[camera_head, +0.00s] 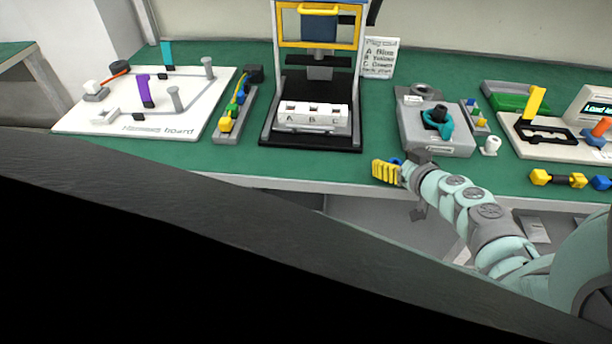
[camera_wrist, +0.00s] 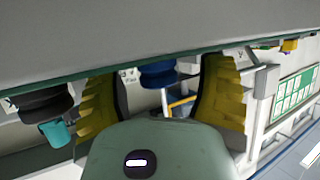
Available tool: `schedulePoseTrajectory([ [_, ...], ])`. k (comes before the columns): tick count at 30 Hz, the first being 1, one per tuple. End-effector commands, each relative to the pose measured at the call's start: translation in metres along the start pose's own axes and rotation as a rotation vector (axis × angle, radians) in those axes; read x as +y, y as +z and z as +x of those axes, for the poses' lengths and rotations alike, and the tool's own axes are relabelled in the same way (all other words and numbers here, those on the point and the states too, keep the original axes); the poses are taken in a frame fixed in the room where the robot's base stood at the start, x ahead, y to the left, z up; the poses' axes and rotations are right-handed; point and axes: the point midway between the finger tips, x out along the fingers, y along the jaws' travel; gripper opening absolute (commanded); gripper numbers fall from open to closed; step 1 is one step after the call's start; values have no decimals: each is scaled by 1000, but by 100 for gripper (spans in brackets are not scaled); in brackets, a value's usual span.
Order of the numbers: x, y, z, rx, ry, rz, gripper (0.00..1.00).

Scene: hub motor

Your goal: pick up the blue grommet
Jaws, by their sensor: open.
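The blue grommet (camera_head: 396,160) shows as a small blue patch near the green table's front edge, mostly hidden behind my gripper in the head view. In the wrist view, the blue ribbed round part (camera_wrist: 158,75) shows between the two yellow fingers, which look apart from it. The wrist picture is upside down, so the part seems to hang from the table edge. My gripper (camera_head: 386,171), with yellow ribbed fingers, is open and empty at the table's front edge. It also shows in the wrist view (camera_wrist: 160,95).
A grey fixture (camera_head: 437,140) with a black and teal knob stands just right of my gripper. A press (camera_head: 270,125) with a yellow frame holds a white block marked A, B, C. A white board (camera_head: 110,118) lies left. Green table shows between press and fixture.

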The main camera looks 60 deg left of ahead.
Motion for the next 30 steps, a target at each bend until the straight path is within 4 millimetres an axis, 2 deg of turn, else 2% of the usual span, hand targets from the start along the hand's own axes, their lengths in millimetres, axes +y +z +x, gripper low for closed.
schedulePoseTrajectory([
  [5, -1, 0, 1, -1, -3, -2, 70],
  [6, -1, 0, 1, -1, -3, -2, 73],
  [23, 0, 0, 0, 0, 1, 0, 16],
  [30, 0, 0, 0, 0, 1, 0, 15],
])
